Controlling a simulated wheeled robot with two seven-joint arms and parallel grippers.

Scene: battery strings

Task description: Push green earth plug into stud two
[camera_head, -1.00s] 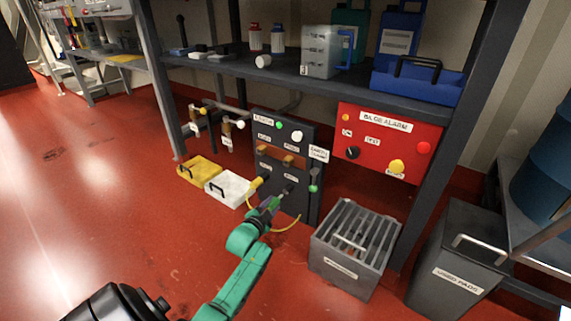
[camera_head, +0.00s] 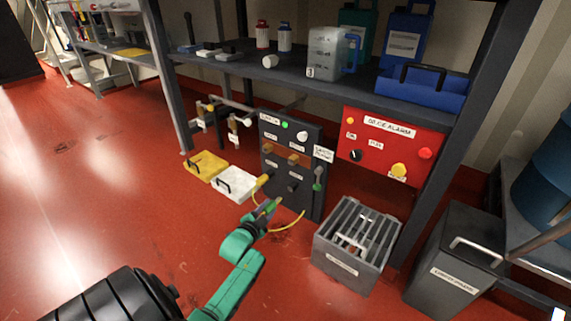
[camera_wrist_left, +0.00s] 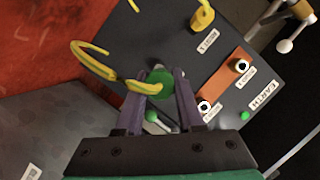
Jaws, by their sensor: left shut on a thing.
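My left gripper (camera_head: 272,208) is in front of the lower part of the dark panel (camera_head: 307,202). In the left wrist view its fingers (camera_wrist_left: 160,92) are shut on the green plug (camera_wrist_left: 161,84), which trails a yellow cable (camera_wrist_left: 92,62). The plug appears apart from the panel, at a short distance. A dark stud (camera_head: 292,187) shows on the panel just beyond the gripper. A yellow plug (camera_head: 263,180) sits at the panel's lower left; it also shows in the left wrist view (camera_wrist_left: 202,18). The plug's tip is hidden from the wrist camera. My right gripper is not in view.
A yellow box (camera_head: 205,165) and a white box (camera_head: 233,183) lie left of the panel. A slotted grey bin (camera_head: 345,267) stands to its right, beside a dark bin (camera_head: 455,265). A red alarm panel (camera_head: 385,165) hangs above. The red floor in front is clear.

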